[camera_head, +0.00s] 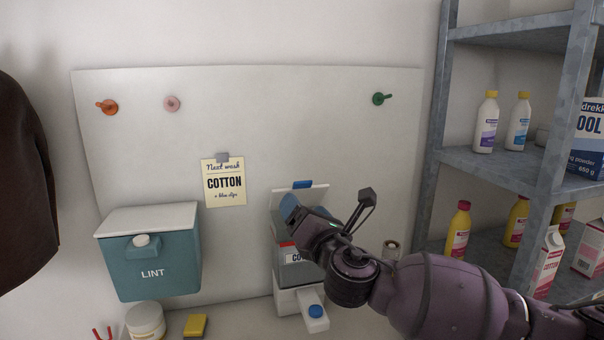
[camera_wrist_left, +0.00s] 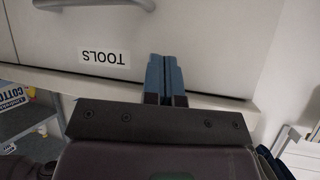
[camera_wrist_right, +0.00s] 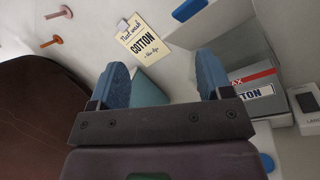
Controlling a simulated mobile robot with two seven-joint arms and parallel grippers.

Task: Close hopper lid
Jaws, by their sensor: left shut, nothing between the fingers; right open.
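The hopper (camera_head: 290,272) is a grey wall box with a COTTON label, mounted at the lower middle of the white panel. Its pale lid (camera_head: 316,196) stands up and open at the back, with a blue tab (camera_head: 303,184) on its top edge. My right gripper (camera_head: 291,208) is in front of the lid and hides part of the hopper. In the right wrist view its blue fingers (camera_wrist_right: 161,72) are apart and empty, with the lid (camera_wrist_right: 215,22) just beyond. My left gripper (camera_wrist_left: 164,72) is shut and empty near a drawer labelled TOOLS (camera_wrist_left: 205,60).
A teal LINT bin (camera_head: 152,268) with a white lid hangs to the left. A metal shelf (camera_head: 490,165) with bottles and cartons stands at the right. A tub (camera_head: 145,320) and a yellow sponge (camera_head: 195,325) sit below. Dark cloth (camera_head: 22,180) hangs at far left.

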